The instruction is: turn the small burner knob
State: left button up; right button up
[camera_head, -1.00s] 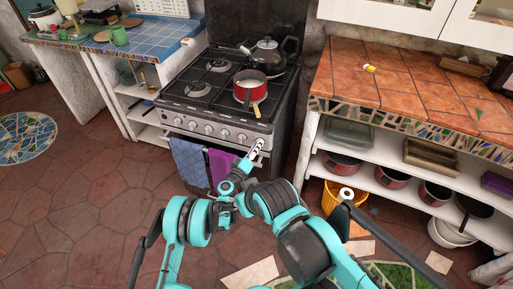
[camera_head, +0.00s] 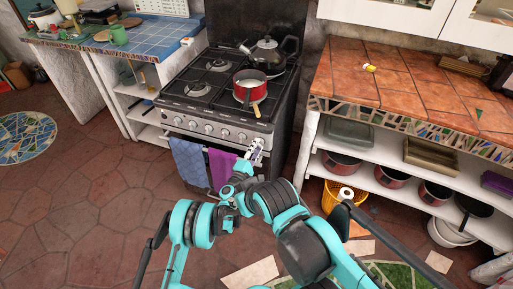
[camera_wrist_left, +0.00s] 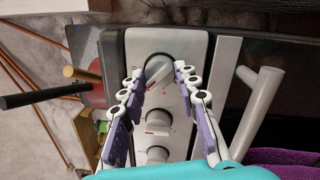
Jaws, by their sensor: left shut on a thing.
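The stove's front panel (camera_head: 215,130) carries a row of pale round knobs. In the left wrist view, a knob (camera_wrist_left: 158,68) with a raised grip bar sits at the far end of the row, and its bar is tilted. My left gripper (camera_head: 257,143) is at the right end of the panel, partly hiding it in the head view. Its two fingers (camera_wrist_left: 158,78) are closed on the sides of that end knob. Other knobs (camera_wrist_left: 158,117) lie between the fingers, closer to the wrist. My right gripper is not in view.
A red pot (camera_head: 250,88) with its handle toward the front and a black kettle (camera_head: 268,57) stand on the stove top. A blue towel (camera_head: 188,163) and a purple towel (camera_head: 220,167) hang below the panel. A tiled counter (camera_head: 410,85) is to the right.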

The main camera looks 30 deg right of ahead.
pick_arm(q)
jog(key=shift+n, duration=1.2)
jog(key=shift+f, duration=0.1)
jog(key=o, duration=1.2)
jog(key=shift+c, duration=0.2)
jog(key=v, duration=0.7)
jog(key=shift+s, duration=0.25)
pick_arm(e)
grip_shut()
pick_arm(q)
jog(key=shift+a+f, duration=0.1)
jog(key=shift+a, duration=0.05)
